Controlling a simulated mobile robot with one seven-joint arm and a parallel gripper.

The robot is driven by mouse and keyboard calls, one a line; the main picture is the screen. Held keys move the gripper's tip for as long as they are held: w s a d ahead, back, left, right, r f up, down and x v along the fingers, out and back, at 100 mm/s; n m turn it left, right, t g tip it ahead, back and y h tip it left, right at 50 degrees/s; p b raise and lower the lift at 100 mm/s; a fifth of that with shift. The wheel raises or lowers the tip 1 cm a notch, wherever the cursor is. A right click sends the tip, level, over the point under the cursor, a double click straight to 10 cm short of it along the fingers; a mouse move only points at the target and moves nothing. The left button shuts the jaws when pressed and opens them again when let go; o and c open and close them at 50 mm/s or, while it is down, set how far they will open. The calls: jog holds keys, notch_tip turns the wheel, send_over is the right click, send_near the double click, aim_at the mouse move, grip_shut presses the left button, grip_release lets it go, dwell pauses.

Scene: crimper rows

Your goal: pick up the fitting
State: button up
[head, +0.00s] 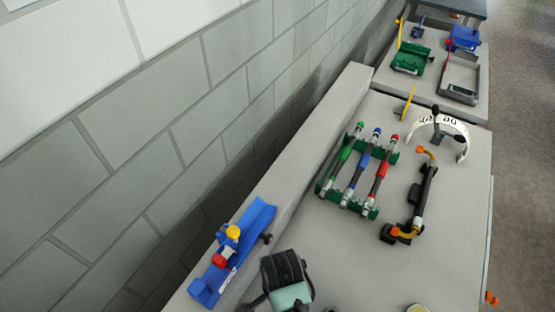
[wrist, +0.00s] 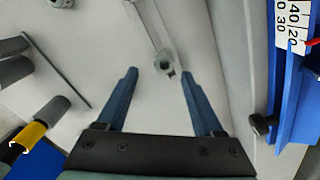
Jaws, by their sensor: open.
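A small grey metal fitting (wrist: 166,65) with a ring-like end lies on the pale surface in the wrist view, at the lower end of a long grey bar-like shape. Whether the two are one piece I cannot tell. My gripper (wrist: 157,76) is open, its two blue fingers apart, with the ring end between and just beyond the fingertips. Nothing is held. In the head view my dark wrist shows at the bottom centre, and I cannot make out the fitting there.
A blue fixture (head: 232,255) with yellow and red parts stands left of my wrist. A green rack (head: 347,198) holds green, blue and red tools. A black-and-orange tool (head: 425,195) and a white arched gauge (head: 440,119) lie right. A block wall (head: 150,130) borders the left.

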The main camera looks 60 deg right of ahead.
jog(key=shift+w+f+p, duration=0.2)
jog(key=shift+f, duration=1.15)
jog(key=shift+w+f+p, duration=0.15)
jog(key=shift+f+p, duration=0.05)
jog(key=shift+f, duration=1.1)
grip_shut()
